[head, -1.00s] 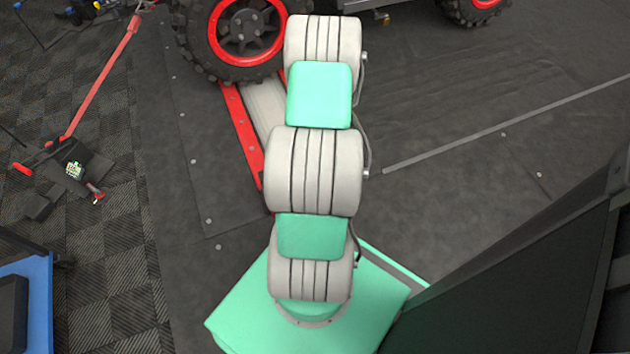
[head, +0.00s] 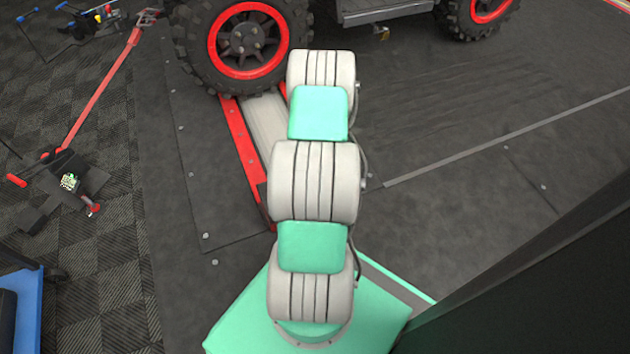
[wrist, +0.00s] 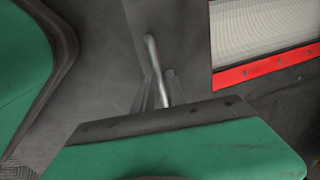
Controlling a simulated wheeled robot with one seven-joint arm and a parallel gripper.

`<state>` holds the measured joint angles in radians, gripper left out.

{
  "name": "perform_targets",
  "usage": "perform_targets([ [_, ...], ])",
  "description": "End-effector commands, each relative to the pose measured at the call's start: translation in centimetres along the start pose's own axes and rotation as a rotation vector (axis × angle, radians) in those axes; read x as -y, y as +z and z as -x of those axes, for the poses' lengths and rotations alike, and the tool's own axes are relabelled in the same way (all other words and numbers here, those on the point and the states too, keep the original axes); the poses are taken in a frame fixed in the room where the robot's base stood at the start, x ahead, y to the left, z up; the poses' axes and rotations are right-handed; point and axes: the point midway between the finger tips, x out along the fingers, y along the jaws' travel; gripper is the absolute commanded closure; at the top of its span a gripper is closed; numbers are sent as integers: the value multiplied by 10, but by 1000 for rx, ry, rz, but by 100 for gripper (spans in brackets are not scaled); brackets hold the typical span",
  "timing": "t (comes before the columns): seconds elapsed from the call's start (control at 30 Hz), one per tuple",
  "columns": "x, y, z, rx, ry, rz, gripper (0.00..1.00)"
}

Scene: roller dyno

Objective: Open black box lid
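No black box with a lid can be made out for sure. A dark object (head: 7,318) on a blue surface (head: 30,312) is cut off at the lower left of the head view; I cannot tell if it is the box. In the head view my gripper is hidden beyond my arm. In the wrist view, slim grey prongs and a metal rod above a green, dark-edged part seem to be my gripper (wrist: 160,80). Nothing is clearly held, and its opening is unclear.
A vehicle with a red-rimmed wheel (head: 248,45) stands at the top by a red-edged roller bed (head: 245,145). A red-handled floor jack (head: 100,90) is at left. A large dark panel (head: 540,290) fills the lower right. Dark floor lies clear right of my arm.

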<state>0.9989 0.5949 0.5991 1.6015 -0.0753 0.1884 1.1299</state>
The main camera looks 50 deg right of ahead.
Motion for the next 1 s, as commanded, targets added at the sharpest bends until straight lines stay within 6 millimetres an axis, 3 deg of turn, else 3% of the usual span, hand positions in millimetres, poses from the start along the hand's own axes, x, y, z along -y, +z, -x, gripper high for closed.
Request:
perform_targets([
  [0.2, 0, 0, 0, 0, 0, 0, 100],
  [1.0, -1, 0, 0, 1, 2, 0, 100],
])
